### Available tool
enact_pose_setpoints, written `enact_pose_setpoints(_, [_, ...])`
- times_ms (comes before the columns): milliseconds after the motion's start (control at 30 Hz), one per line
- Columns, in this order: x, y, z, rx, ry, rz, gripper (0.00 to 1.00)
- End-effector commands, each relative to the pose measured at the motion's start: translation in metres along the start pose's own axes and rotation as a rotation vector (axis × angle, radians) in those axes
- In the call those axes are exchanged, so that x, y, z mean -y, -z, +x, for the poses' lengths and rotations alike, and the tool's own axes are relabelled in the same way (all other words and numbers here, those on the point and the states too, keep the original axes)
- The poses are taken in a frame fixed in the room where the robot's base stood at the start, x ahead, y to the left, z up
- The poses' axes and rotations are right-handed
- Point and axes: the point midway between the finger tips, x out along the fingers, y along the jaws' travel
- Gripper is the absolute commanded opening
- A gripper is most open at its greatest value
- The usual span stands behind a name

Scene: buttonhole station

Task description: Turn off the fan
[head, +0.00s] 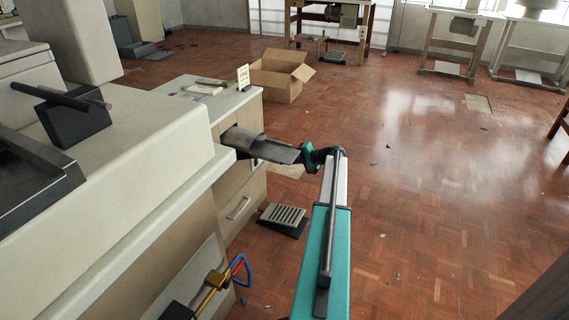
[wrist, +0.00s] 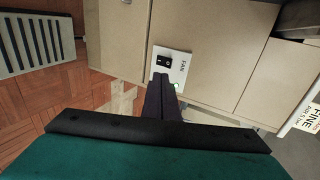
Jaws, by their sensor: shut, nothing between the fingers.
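The fan switch panel (wrist: 177,59) is a small white plate labelled FAN on the beige cabinet front in the wrist view. It carries a black rocker switch (wrist: 164,61) and a small green ring or lamp (wrist: 175,86). My gripper (wrist: 162,77) is shut and empty, its dark fingertips just below the rocker in the picture. I cannot tell whether they touch the plate. The fingers cover part of the panel's lower portion. In the head view my gripper's green body is beside the cabinet, and the grey chute hides most of the panel. No fan itself is recognisable.
A grey metal chute (head: 282,151) sticks out close to my gripper. A foot pedal (head: 283,217) lies on the floor by the cabinet (head: 240,205); its slatted top shows in the wrist view (wrist: 33,40). A cardboard box (head: 280,78) stands behind. The floor to the right is mostly clear.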

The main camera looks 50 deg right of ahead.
Motion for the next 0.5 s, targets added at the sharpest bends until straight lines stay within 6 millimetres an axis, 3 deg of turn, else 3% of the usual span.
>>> enact_pose_setpoints(500, [-0.003,0.001,0.075,0.001,0.0,0.0,0.0])
